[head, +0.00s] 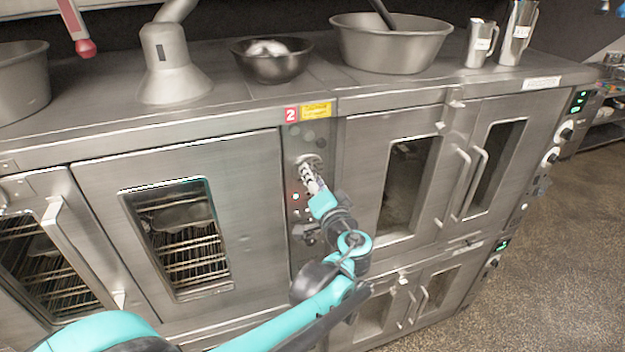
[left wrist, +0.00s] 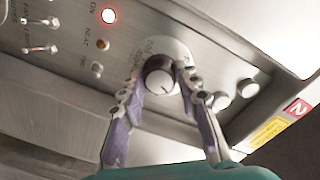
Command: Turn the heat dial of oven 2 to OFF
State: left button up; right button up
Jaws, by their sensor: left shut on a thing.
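The heat dial (left wrist: 161,80) of oven 2 is a round pale knob on a scale plate, seen in the left wrist view. My left gripper (left wrist: 161,67) has one finger on each side of the dial and is shut on it. In the head view my left gripper (head: 311,175) reaches the upper part of the narrow control panel (head: 322,130) and mostly hides the dial. The red number 2 label (head: 291,114) is above it. The scale marks are too blurred and covered to read the setting. My right gripper is not in view.
A lit red ON lamp (left wrist: 109,15), toggle switches (left wrist: 40,49) and small buttons (left wrist: 221,102) are near the dial. The closed oven door (head: 248,180) is left of the panel and another oven's doors (head: 350,190) are right. Bowls (head: 392,45) stand on top.

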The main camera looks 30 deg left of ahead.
pick_arm(q)
jog(key=n, duration=0.4)
jog(key=shift+f+n+b, duration=0.1)
jog(key=shift+n+b, duration=0.25)
jog(key=shift+n, duration=0.05)
dwell(0.4)
jog(key=o, duration=1.2)
jog(key=shift+c, duration=0.2)
jog(key=shift+d, duration=0.1)
jog(key=v, duration=1.2)
jog(key=shift+f, duration=0.2)
